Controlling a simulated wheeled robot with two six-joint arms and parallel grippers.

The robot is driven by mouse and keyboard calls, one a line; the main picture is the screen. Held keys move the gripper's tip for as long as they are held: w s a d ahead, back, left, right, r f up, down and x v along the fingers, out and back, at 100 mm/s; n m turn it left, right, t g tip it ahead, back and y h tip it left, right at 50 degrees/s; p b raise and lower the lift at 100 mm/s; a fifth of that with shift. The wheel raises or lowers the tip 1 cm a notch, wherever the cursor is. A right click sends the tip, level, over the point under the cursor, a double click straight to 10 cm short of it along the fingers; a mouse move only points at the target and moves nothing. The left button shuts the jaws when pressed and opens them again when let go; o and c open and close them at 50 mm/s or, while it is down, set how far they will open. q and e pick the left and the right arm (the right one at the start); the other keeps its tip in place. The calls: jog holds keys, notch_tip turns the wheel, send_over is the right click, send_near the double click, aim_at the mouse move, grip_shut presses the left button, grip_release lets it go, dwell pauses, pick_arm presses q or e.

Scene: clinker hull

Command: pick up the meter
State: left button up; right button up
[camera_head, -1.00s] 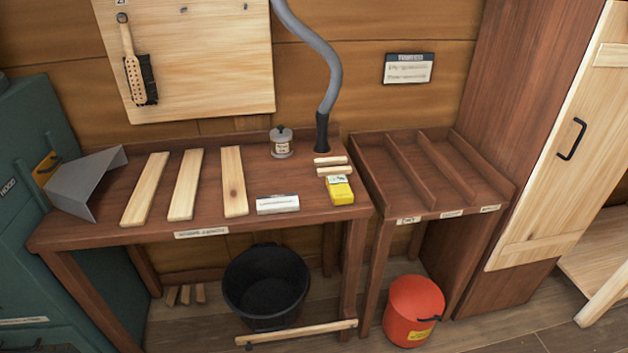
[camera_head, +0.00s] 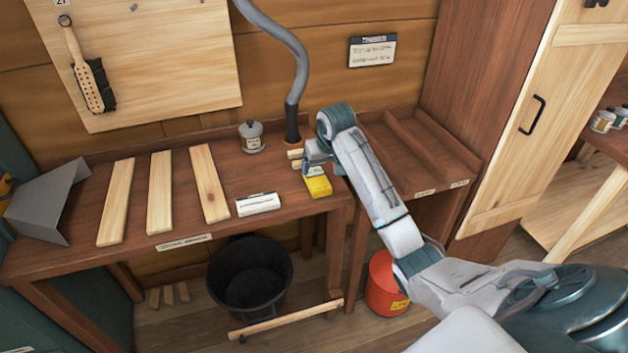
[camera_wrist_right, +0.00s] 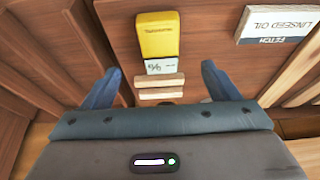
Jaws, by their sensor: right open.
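The yellow meter (camera_head: 319,186) with a pale display lies on the workbench near its right end. In the right wrist view the meter (camera_wrist_right: 157,36) lies ahead of the fingertips, roughly centred between them, with its display end towards me. My right gripper (camera_head: 308,160) is over the bench at the meter's back end, partly hiding it. In the right wrist view the gripper (camera_wrist_right: 156,80) is open, with nothing between its blue fingers. My left gripper is not in view.
Two small wood blocks (camera_wrist_right: 160,88) lie just behind the meter. A white linseed oil box (camera_head: 258,204) lies to its left. A jar (camera_head: 251,137) and a grey hose (camera_head: 292,100) stand behind. A divided tray table (camera_head: 460,165) adjoins the bench on the right.

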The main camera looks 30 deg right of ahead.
jog(key=p, duration=0.1)
send_over(318, 181)
jog(key=s, duration=0.2)
jog(key=f, duration=0.3)
jog(key=shift+w+a+f, duration=0.15)
jog(key=shift+a+f, duration=0.05)
jog(key=shift+f, duration=0.2)
jog(key=x, duration=0.1)
jog(key=p+x, duration=0.1)
jog(key=x, duration=0.1)
jog(key=p+x, duration=0.1)
jog(key=shift+s+f, duration=0.25)
jog(key=shift+f, duration=0.2)
jog(key=shift+w+f, duration=0.2)
jog(key=shift+f, duration=0.35)
jog(key=c, duration=1.2)
jog(key=shift+o, duration=0.2)
jog(key=shift+r, duration=0.1)
